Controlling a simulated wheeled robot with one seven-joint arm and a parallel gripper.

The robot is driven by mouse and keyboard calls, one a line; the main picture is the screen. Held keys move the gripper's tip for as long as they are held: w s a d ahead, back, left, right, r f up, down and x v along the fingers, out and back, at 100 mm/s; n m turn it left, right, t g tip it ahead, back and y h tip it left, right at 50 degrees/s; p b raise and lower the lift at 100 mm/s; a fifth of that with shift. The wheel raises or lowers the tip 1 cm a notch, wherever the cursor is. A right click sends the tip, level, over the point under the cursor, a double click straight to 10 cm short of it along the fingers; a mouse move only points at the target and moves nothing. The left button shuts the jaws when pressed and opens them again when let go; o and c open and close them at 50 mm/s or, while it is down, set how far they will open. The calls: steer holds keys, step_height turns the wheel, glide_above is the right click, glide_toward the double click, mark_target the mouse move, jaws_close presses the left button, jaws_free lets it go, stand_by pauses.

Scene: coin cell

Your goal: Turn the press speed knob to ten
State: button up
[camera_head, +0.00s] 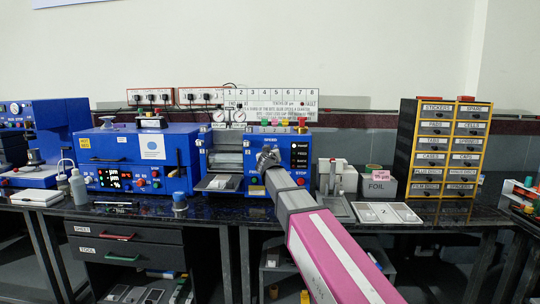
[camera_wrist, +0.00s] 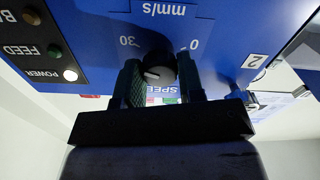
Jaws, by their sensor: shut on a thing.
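The speed knob (camera_wrist: 157,62) is dark and round with a short white pointer mark. It sits on the blue front panel of the press (camera_head: 290,141). My gripper (camera_wrist: 160,70) has one dark ribbed finger on each side of the knob and is shut on it. In the wrist view the panel appears upside down, with "0" to the right of the knob, "30" to the left and "mm/s" above. The pointer mark shows on the lower left of the knob. In the head view, my gripper (camera_head: 267,158) hides the knob below the "SPEED" label.
Indicator lamps, with POWER (camera_wrist: 70,75) lit white, are left of the knob in the wrist view. A metal roller unit (camera_head: 228,160) stands left of my gripper. A FOIL box (camera_head: 378,188) and a drawer cabinet (camera_head: 447,148) stand to the right.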

steer(key=n, duration=2.9)
steer(key=shift+f, duration=0.15)
steer(key=shift+n, duration=0.4)
steer(key=o, duration=0.9)
steer(key=s, duration=1.1)
steer(key=shift+a, duration=0.2)
